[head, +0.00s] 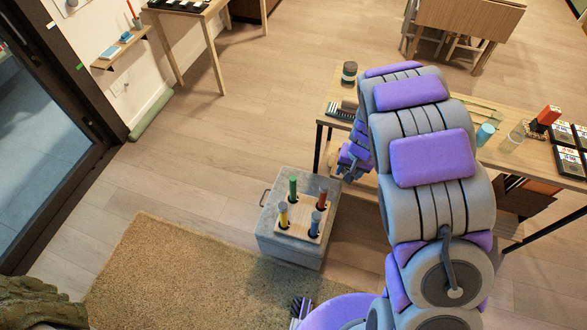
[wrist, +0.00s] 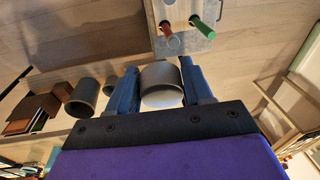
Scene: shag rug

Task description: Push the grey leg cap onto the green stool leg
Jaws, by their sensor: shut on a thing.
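The grey leg cap (wrist: 161,92), a short hollow cylinder, sits between the two blue fingers of my gripper (wrist: 159,70) in the wrist view. The gripper is shut on it. In the head view my gripper (head: 352,160) hangs at the table's left end, and I cannot make out the cap there. The green stool leg (head: 292,188) stands upright at the back left of a wooden board, to the left of my gripper. It also shows in the wrist view (wrist: 203,27), beyond the cap and apart from it.
Red (head: 322,198), yellow (head: 283,216) and blue (head: 315,223) legs stand on the same board, on a grey block (head: 270,238). A table (head: 470,130) with cups and boxes is at right. A rug (head: 160,265) lies at front left. Open floor surrounds the block's back.

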